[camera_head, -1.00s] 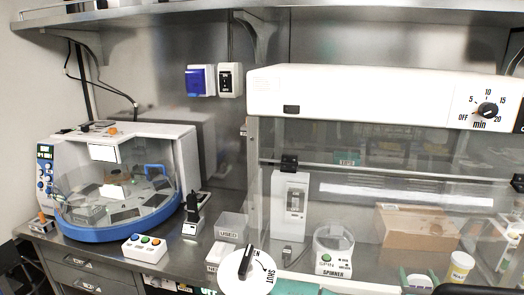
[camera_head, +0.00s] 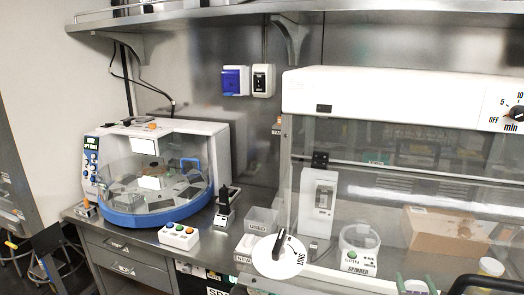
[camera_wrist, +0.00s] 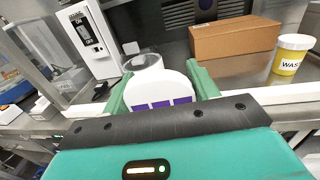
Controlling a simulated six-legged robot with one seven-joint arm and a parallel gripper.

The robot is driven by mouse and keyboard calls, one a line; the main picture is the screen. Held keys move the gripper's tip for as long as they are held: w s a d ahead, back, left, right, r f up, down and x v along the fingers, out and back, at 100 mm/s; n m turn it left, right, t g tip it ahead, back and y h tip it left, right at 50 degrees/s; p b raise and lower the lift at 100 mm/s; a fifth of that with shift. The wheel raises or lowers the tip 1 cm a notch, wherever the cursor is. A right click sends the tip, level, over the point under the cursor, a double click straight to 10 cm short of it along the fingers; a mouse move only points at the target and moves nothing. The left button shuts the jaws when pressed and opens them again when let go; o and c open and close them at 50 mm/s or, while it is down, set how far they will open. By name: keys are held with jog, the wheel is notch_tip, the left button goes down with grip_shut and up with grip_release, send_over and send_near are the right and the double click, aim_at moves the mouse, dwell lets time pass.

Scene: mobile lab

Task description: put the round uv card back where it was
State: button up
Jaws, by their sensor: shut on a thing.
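The round uv card (camera_wrist: 160,92) is a white rounded plate with a row of purple squares. In the wrist view it is between the two green fingers of my gripper (camera_wrist: 157,84), which is shut on it. In the head view only the green fingertips of my gripper (camera_head: 416,284) show at the bottom right edge, with a pale piece between them. The card's printed face is not readable there. I cannot tell from these frames which spot the card came from.
A glass-fronted hood (camera_head: 395,95) covers the right, with a spinner (camera_head: 360,257), a cardboard box (camera_wrist: 235,40) and a waste cup (camera_wrist: 290,55). A white dial (camera_head: 268,262) juts out at the front. A blue-rimmed machine (camera_head: 150,217), button box (camera_head: 179,236) and used bin (camera_head: 261,220) stand left.

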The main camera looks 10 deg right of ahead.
jog(key=w+a+f+n+t+y, duration=0.1)
jog(key=w+a+f+y, duration=0.1)
jog(key=w+a+f, duration=0.4)
jog(key=w+a+f+n+y, duration=0.25)
jog(key=w+a, duration=0.35)
jog(key=a, duration=0.3)
jog(key=w+a+f+y, duration=0.1)
jog(key=a+f, duration=0.3)
jog(key=a, duration=0.3)
jog(key=w+a+f+n+y, duration=0.1)
jog(key=a+f, duration=0.3)
jog(key=a, duration=0.2)
jog(key=a+f+y, duration=0.1)
jog(key=a+f, duration=0.2)
jog(key=a, duration=0.4)
jog(key=shift+w+a+f+t, duration=0.3)
jog(key=shift+w+a+f, duration=0.05)
jog(key=shift+w+f, duration=0.05)
jog(key=shift+n, duration=0.25)
